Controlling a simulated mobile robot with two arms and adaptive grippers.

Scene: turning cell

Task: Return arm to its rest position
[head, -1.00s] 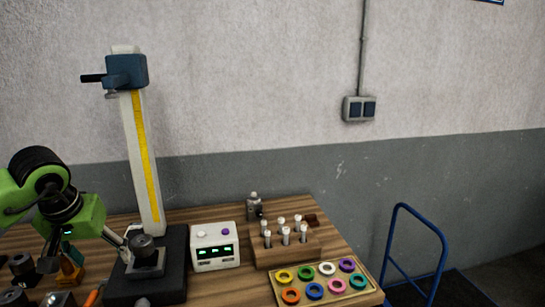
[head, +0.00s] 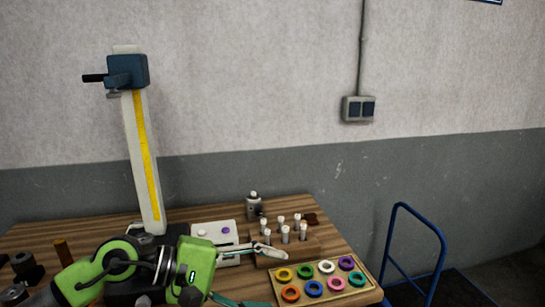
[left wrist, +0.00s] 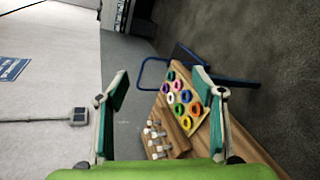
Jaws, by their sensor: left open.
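My left arm comes in from the lower left in the head view, a green arm with its left gripper (head: 262,274) pointing right over the table. In the left wrist view the left gripper (left wrist: 158,92) has its two teal-padded fingers wide apart with nothing between them. In the head view one finger passes in front of the white box and the pin block, and the other is low near the ring tray. My right gripper is in neither view.
The wooden table (head: 335,246) bears a height gauge (head: 143,160), a white box (head: 214,233), a pin block (head: 307,246) and a tray of coloured rings (head: 362,289), also in the left wrist view (left wrist: 202,110). A blue trolley handle (head: 420,217) stands at right.

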